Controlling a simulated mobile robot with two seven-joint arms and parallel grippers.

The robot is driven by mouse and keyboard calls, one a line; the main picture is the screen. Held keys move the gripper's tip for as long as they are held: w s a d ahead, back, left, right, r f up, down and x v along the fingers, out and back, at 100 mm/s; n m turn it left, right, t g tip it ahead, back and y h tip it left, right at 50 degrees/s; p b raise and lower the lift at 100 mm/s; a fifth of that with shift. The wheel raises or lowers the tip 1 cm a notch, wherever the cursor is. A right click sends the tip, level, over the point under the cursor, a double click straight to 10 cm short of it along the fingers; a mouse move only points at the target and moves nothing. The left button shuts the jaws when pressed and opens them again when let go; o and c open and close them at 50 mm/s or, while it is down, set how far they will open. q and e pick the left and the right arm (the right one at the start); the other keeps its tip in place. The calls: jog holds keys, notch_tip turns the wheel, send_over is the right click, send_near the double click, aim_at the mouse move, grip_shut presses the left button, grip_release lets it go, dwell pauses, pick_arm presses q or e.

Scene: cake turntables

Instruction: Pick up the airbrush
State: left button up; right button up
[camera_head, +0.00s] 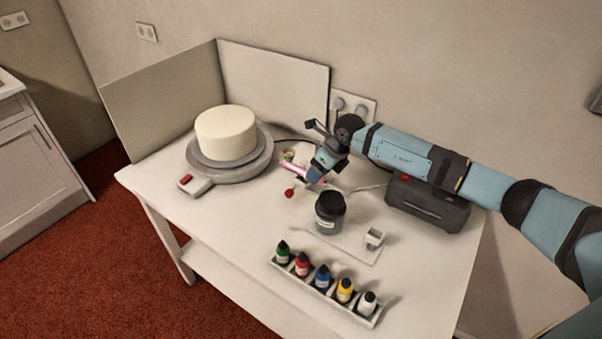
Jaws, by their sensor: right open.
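A small pink and white object, which looks like the airbrush (291,168), is near the middle of the table's back half. My right gripper (308,181) is just to its right and partly covers it, so I cannot tell whether they touch. The jaws of my right gripper are open. A small red part (289,193) shows just below and left of the gripper; whether it belongs to the airbrush is unclear. My left gripper is not in view.
A white cake (226,134) stands on a grey turntable (254,167) at the left. A dark compressor box (428,208) is at the right under my forearm. A dark-lidded jar (329,213) stands in front of the gripper. Several colour bottles sit in a white rack (316,290) at the front.

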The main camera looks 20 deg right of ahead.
jog(key=x, duration=0.3)
jog(key=shift+w+f, duration=0.1)
jog(key=shift+f, duration=0.15)
jog(key=shift+c, duration=0.3)
grip_shut()
jog(key=shift+r, duration=0.2)
